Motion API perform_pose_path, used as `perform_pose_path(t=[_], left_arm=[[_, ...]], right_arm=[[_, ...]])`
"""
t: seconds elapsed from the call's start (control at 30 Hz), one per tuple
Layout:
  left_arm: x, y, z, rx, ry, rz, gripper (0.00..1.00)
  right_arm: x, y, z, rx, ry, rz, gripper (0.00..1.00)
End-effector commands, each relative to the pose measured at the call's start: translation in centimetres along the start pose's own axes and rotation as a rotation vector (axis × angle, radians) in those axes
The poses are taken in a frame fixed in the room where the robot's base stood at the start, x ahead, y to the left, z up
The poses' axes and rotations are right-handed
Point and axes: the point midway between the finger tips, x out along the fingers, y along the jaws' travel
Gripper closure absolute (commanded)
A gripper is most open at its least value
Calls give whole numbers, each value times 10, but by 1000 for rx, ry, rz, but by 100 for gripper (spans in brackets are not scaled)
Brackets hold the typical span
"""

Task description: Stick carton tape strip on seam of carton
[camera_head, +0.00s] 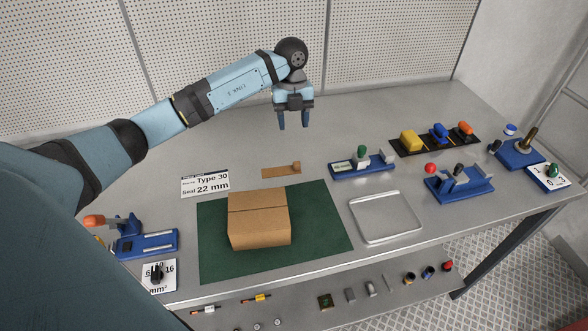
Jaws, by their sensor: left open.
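The brown carton (258,218) sits on a green mat (318,228) at the front middle of the bench. A dark seam line runs across its top from left to right. The brown tape strip (278,171) lies on the bench behind the carton, with a small raised block at its right end. My left gripper (293,124) is open and empty. It points down above the bench, behind and a little right of the strip, apart from it. My right gripper does not show.
A metal tray (386,217) lies right of the mat. Blue fixtures (362,166) (459,184) stand along the right, with a black holder (437,137) of coloured tools behind. A blue device (146,243) and a label card (205,184) are at left. A perforated wall closes the back.

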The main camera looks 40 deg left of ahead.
Motion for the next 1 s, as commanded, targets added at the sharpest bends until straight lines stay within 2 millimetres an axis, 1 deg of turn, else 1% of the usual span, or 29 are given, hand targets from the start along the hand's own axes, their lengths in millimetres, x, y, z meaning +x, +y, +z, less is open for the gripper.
perform_pose_path(t=[0.03,0.1,0.2,0.3,0.4,0.57,0.67,0.77,0.9,1.0], left_arm=[[10,0,-1,0,4,1,49],[25,0,-2,0,4,2,49],[44,0,-2,1,4,1,49],[59,-1,-2,1,4,0,49],[67,-1,-2,1,2,-1,49],[74,-1,-3,2,2,-1,49],[84,-3,-7,3,4,-1,49],[99,-6,-12,3,5,-1,49],[119,-6,-12,2,4,-1,49],[122,-6,-11,3,1,-3,49]], right_arm=[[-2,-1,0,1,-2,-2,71],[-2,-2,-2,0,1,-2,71],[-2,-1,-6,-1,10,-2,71],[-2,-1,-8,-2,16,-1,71],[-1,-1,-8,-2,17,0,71],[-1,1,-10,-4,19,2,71],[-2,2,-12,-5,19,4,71],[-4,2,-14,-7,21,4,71],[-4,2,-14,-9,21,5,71],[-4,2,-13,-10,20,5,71]])
